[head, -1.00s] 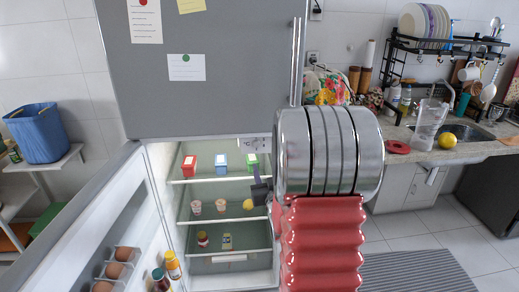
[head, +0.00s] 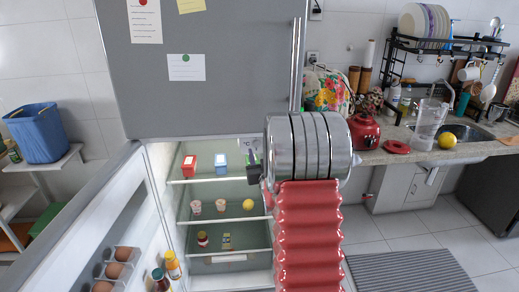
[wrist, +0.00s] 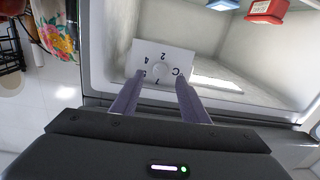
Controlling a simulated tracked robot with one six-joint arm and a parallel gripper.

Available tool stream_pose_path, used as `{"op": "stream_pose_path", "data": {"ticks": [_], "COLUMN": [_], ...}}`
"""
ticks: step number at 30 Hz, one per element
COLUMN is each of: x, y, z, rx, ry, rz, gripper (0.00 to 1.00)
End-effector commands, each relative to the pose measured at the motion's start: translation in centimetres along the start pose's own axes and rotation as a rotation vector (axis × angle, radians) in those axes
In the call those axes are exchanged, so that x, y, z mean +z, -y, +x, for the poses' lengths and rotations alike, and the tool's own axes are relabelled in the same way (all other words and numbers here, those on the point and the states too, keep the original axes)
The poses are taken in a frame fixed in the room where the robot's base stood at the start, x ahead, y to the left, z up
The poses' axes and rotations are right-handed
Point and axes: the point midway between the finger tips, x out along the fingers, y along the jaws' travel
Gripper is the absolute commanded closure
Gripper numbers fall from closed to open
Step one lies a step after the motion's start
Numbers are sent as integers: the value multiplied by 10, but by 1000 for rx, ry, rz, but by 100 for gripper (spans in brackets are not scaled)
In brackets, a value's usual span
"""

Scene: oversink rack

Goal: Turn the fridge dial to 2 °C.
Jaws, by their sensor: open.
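The fridge dial (wrist: 160,70) is a small pale round knob on a white plate (wrist: 174,53) in the wrist view. Dark marks surround it; a 2, a 4 and a C can be made out. I cannot tell which mark the dial points to. My gripper (wrist: 159,79) is open, its two purple-grey fingers on either side of the knob's near part. Whether they touch it is unclear. In the head view my gripper (head: 253,170) is at the upper right of the open fridge (head: 225,190), and my arm hides the dial.
Cups and a lemon (head: 248,204) sit below. The open door (head: 85,220) holds eggs and bottles at left. The freezer door (head: 215,75) is above.

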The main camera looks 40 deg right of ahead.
Motion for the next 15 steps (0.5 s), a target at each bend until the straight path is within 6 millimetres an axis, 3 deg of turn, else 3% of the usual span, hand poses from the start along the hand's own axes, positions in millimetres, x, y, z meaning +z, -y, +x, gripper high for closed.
{"op": "stream_pose_path", "data": {"ticks": [7, 15], "x": [0, 0], "y": [0, 0], "z": [29, 39], "rx": [0, 1], "ry": [-2, -1], "rz": [0, 0], "gripper": [59, 59]}}
